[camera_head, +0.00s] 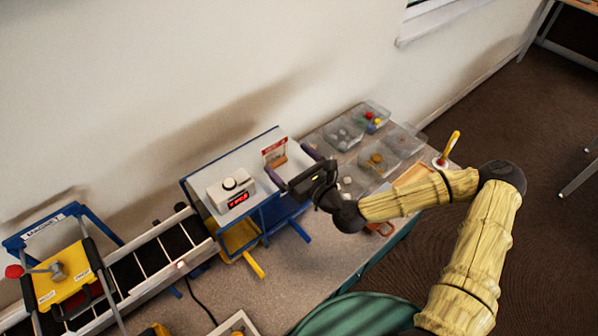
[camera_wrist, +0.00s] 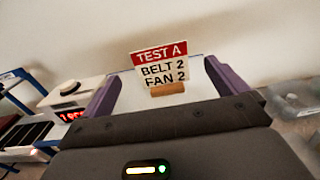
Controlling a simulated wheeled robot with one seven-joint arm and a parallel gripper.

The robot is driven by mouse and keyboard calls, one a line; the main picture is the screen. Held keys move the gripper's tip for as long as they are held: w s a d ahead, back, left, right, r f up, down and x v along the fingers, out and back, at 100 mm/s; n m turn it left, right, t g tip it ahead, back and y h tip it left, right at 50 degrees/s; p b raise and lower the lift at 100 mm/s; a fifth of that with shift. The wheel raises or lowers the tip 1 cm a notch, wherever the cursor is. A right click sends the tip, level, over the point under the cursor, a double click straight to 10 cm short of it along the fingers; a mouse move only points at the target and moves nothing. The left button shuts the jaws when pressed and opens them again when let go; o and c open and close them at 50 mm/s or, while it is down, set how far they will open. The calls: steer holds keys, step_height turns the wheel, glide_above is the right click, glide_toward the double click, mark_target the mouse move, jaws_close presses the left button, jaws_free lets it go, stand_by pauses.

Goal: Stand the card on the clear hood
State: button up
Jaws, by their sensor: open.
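The card (camera_head: 274,151) is white with a red top band and a small wooden foot. It appears to stand upright on the clear hood (camera_head: 235,158), near its right end. In the wrist view the card (camera_wrist: 160,62) faces me and reads "TEST A, BELT 2, FAN 2". My gripper (camera_head: 295,166) is open, with its purple fingers spread to either side of the card's line. The fingers look apart from the card, which shows beyond and between them in the wrist view. The exact gap cannot be told.
A white control box (camera_head: 231,189) with a red display sits on the hood left of the card. A conveyor (camera_head: 150,262) runs to the left. Clear bins (camera_head: 343,134) with coloured pieces stand to the right. The wall is close behind.

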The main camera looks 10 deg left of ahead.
steer(key=v, duration=0.3)
steer(key=shift+s+d, duration=0.15)
steer(key=shift+d, duration=0.05)
stand_by(0.3)
